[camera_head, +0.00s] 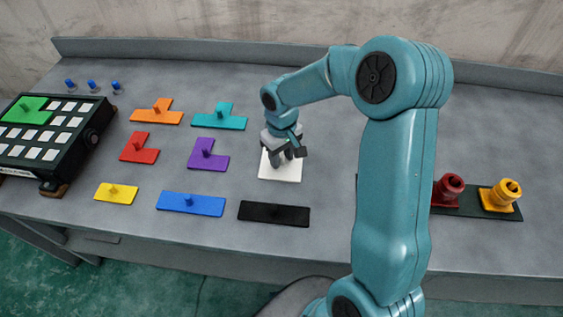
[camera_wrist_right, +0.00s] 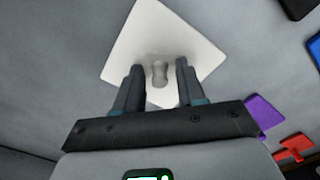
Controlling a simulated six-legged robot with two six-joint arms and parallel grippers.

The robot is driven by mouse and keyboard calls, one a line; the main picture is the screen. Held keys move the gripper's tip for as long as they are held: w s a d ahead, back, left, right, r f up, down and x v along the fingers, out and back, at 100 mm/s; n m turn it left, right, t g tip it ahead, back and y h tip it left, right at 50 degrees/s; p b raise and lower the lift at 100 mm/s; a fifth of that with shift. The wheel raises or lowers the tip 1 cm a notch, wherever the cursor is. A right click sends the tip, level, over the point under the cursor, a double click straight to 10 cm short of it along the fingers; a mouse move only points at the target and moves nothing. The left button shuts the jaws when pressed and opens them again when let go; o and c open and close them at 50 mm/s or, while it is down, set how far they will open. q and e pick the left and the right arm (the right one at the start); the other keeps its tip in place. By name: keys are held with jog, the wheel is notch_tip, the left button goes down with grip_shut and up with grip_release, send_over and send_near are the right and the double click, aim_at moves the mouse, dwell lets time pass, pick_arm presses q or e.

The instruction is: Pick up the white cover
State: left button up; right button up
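The white cover (camera_head: 285,174) is a flat square plate lying on the grey table near the middle. It also shows in the right wrist view (camera_wrist_right: 172,32), with a small upright knob (camera_wrist_right: 160,73) at its centre. My right gripper (camera_head: 284,158) is directly above the cover, pointing down. In the right wrist view its two fingers (camera_wrist_right: 159,80) are apart, one on each side of the knob, with a gap on both sides. In the head view the gripper hides the knob. My left gripper is not in view.
Flat knobbed pieces lie left and in front: teal (camera_head: 220,122), purple (camera_head: 209,160), blue (camera_head: 190,207), black (camera_head: 274,217), and others. A black box with white squares (camera_head: 62,146) stands at the left. Red (camera_head: 448,187) and yellow (camera_head: 500,197) fittings stand on a dark plate at right.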

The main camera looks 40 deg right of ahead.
aim_at(281, 156)
grip_shut()
notch_tip(281, 156, up, 20)
jog(key=p, duration=0.1)
dwell(0.5)
